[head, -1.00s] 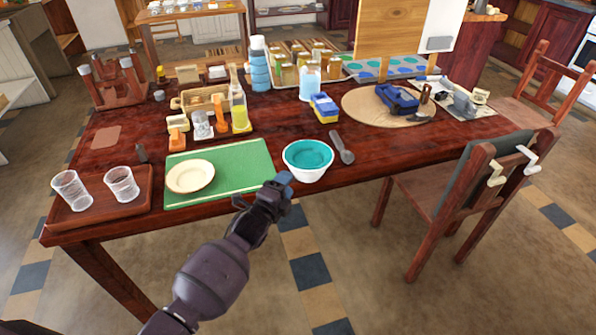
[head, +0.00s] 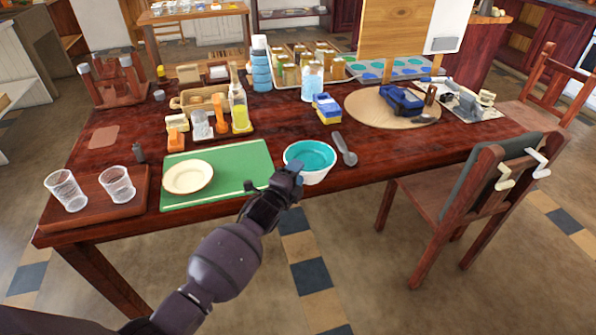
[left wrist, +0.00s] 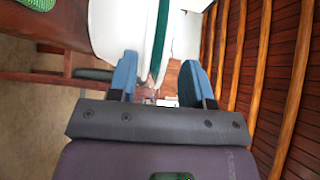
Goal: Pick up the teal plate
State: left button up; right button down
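The teal plate (head: 312,155) sits inside a white bowl (head: 318,177) near the front edge of the dark wooden table. My left gripper (head: 291,172) is at the near left rim of the bowl, partly covering it. In the left wrist view my left gripper (left wrist: 159,82) is open, with its two blue fingers apart. The plate's teal edge (left wrist: 161,38) and the white bowl (left wrist: 106,30) show just ahead of the fingers. I cannot tell whether a finger touches the bowl. My right gripper is not in view.
A green mat (head: 232,160) with a cream plate (head: 188,177) lies left of the bowl. A grey spoon (head: 344,148) lies close to its right. A tray (head: 92,205) with two clear glasses is at the left. A chair (head: 470,185) stands at the right.

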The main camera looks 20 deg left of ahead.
pick_arm(q)
grip_shut()
dwell(0.3)
jog(key=shift+r, duration=0.1)
